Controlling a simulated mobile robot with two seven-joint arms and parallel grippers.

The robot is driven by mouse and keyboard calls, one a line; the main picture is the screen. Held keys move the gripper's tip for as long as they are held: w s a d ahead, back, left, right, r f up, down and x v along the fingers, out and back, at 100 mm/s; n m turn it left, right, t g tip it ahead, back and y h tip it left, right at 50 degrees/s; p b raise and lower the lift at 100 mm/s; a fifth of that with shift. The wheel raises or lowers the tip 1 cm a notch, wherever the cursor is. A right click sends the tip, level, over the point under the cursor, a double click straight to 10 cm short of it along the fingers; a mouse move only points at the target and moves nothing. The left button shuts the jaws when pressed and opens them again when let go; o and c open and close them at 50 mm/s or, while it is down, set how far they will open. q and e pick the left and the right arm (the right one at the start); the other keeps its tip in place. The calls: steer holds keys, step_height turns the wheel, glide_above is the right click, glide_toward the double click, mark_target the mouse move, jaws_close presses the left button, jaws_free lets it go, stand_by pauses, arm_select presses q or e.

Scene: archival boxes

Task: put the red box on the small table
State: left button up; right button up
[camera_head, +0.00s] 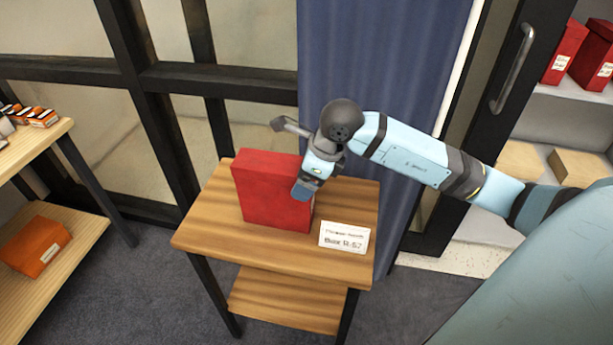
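The red box (268,195) stands upright on the wooden top of the small table (210,225), near the middle of its left half. My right arm reaches in from the right, and its gripper (302,189) is at the upper right edge of the box, overlapping it in the view. The fingertips are not clear, so I cannot tell whether the gripper is open or shut, or whether it touches the box. My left gripper is not in view.
A white label card (344,237) stands at the table's front right. A wooden shelf (50,135) on the left holds an orange box (36,247) and small items. An open cabinet at right holds red boxes (566,50) and tan boxes (578,165). A blue curtain (375,60) hangs behind the table.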

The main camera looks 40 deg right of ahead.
steer(key=shift+o, duration=1.1)
steer(key=shift+r, duration=0.25)
steer(key=v, duration=1.1)
steer(key=shift+s+r+p, duration=0.15)
steer(key=shift+r+p, duration=0.15)
steer(key=shift+p, duration=0.15)
steer(key=shift+d, duration=0.1)
